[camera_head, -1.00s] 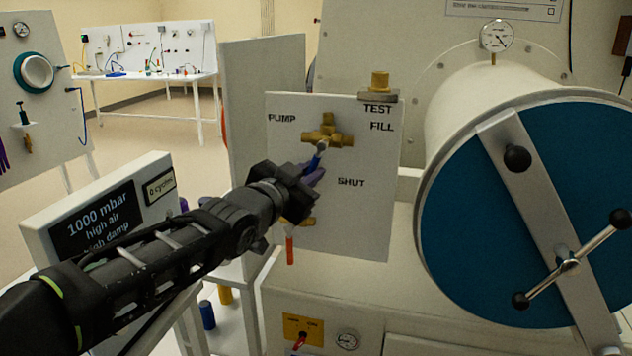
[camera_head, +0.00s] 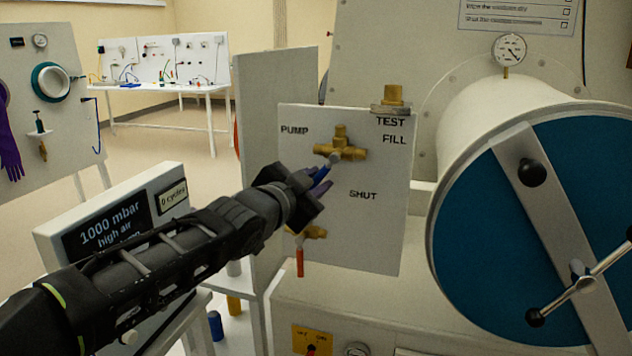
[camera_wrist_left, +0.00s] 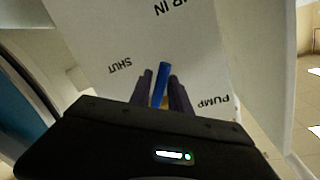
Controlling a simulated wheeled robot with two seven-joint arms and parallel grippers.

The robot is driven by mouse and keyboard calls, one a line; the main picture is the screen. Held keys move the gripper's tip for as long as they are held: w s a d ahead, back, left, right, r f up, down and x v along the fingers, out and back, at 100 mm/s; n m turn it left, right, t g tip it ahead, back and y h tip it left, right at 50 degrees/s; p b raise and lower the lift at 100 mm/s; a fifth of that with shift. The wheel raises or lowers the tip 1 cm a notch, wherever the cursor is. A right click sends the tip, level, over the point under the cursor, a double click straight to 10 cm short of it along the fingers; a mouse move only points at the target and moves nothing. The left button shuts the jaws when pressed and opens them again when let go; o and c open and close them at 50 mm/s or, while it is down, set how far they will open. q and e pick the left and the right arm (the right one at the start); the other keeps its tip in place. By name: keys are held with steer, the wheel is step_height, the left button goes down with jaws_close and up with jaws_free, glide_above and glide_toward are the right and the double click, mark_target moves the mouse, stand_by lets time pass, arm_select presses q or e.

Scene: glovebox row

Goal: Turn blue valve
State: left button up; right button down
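The blue valve has a brass body (camera_head: 340,150) on the upright white panel (camera_head: 380,235), among the labels PUMP, TEST, FILL and SHUT. Its blue handle (camera_head: 321,176) slants down and left from the body, between PUMP and SHUT. My left gripper (camera_head: 319,181) is at the handle, with its dark purple fingers on both sides. The fingers hide part of the handle in the head view. My right gripper is not in view.
A second brass valve with a red handle (camera_head: 300,262) sits lower on the panel, close under my left gripper. A display box (camera_head: 118,217) reading 1000 mbar stands at the left. A large cylinder with a blue door (camera_head: 470,215) stands right. A gauge (camera_head: 510,49) is above it.

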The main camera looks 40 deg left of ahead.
arm_select(q)
steer(key=shift+o, duration=1)
steer(key=b+v, duration=0.1)
steer(key=v, duration=0.6)
steer(key=shift+s, duration=0.35)
steer(key=shift+d+r, duration=0.1)
